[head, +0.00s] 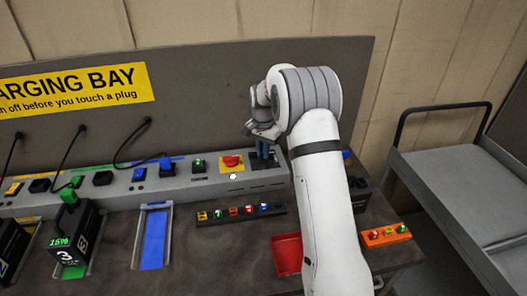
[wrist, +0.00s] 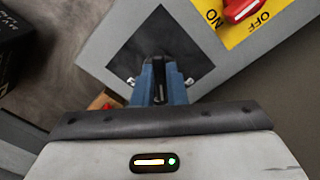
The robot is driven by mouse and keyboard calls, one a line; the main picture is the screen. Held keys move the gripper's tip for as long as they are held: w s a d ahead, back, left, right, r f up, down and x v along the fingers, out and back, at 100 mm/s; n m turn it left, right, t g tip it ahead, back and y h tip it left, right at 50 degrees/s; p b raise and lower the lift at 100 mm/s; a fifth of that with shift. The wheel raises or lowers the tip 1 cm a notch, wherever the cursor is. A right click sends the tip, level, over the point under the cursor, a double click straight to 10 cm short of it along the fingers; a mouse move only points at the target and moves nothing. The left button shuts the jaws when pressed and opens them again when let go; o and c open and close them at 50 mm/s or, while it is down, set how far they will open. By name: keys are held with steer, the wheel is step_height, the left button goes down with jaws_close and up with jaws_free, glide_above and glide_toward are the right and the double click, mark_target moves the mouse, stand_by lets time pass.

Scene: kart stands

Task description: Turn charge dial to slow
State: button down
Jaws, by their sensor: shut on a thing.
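The dark square plate (head: 268,159) of the charge dial is at the right end of the grey console. It also shows in the wrist view (wrist: 185,50). My gripper (head: 262,151) points down over this plate. In the wrist view its blue fingers (wrist: 160,82) are close together over the plate, shut on the charge dial. The dial's knob is mostly hidden between the fingers. I cannot read its pointer or any slow mark.
A red switch (head: 232,161) on a yellow ON/OFF plate (wrist: 225,22) sits just left of the dial. A rack of small coloured parts (head: 240,214), a red tray (head: 287,253) and an orange block (head: 384,235) are in front. A grey cart (head: 450,180) stands right.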

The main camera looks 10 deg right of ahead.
steer(key=n+b, duration=0.1)
steer(key=n, duration=0.2)
steer(key=shift+d+n, duration=0.1)
steer(key=shift+n, duration=0.3)
steer(key=shift+s+d+n+b, duration=0.1)
steer(key=shift+n+b, duration=0.2)
steer(key=shift+n, duration=1.7)
steer(key=c, duration=1.5)
jaws_free()
steer(key=shift+o, duration=0.2)
step_height(320, 180, up, 8)
steer(key=shift+f+b, duration=0.1)
steer(key=shift+b, duration=0.35)
